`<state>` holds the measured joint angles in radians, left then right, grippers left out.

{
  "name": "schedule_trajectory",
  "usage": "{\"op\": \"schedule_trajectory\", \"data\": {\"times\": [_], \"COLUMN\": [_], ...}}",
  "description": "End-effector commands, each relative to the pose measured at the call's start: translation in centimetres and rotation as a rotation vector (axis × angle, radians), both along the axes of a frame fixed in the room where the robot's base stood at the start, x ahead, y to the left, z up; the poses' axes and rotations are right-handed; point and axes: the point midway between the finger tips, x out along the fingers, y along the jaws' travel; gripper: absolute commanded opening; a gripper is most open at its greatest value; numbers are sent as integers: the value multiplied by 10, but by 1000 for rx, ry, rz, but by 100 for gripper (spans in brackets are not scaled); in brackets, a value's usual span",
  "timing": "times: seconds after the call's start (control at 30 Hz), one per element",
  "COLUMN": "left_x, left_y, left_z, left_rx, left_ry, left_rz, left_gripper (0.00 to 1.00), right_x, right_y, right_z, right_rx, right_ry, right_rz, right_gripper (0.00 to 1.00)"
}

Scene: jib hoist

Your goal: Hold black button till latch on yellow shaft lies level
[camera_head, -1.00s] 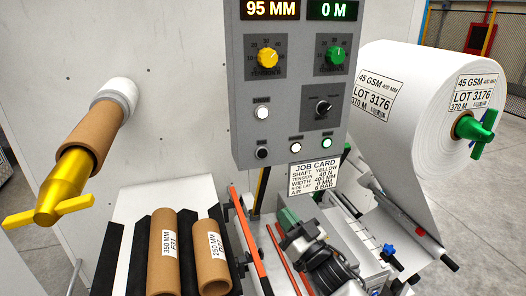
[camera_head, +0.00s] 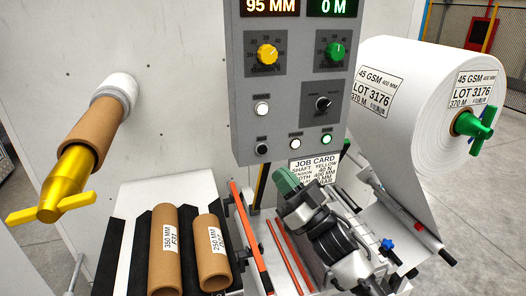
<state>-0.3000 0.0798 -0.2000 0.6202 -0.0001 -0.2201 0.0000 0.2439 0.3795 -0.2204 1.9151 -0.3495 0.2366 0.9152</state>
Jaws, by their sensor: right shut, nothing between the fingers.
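The yellow shaft (camera_head: 70,178) sticks out of the white wall at left, carrying a brown core (camera_head: 90,137). The yellow latch (camera_head: 76,201) crosses its end and lies slightly tilted, right end higher. The black button (camera_head: 262,149) is at the lower left of the grey control panel (camera_head: 288,90), with nothing touching it. My right gripper (camera_head: 288,181) is shut and empty, below and right of the black button and apart from it, over the lower part of the job card. Its fingertips are hard to make out. My left gripper is out of view.
Two brown cores, one labelled 350 MM (camera_head: 166,263) and one 250 MM (camera_head: 212,265), lie in a black rack. A white paper roll (camera_head: 410,95) on a green shaft stands at right. The job card (camera_head: 318,163) hangs under the panel. The panel's displays read 95 MM and 0 M.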

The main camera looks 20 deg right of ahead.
Motion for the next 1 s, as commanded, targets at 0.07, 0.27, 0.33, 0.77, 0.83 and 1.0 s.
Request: {"op": "schedule_trajectory", "data": {"times": [0.07,0.27,0.33,0.77,0.83,1.0], "left_x": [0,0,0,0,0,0], "left_y": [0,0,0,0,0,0], "left_z": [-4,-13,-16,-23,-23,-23], "left_rx": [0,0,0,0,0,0], "left_ry": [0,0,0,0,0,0], "left_rz": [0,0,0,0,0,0], "left_gripper": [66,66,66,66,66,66], "right_x": [9,37,47,81,81,81], "right_y": [0,2,2,3,3,3], "right_z": [-1,-1,-1,0,1,1], "right_rx": [0,1,0,1,1,1], "right_ry": [-2,-3,-3,-1,-1,-1], "right_rz": [-1,-1,-1,0,0,0], "right_gripper": [0,0,0,0,0,0]}}
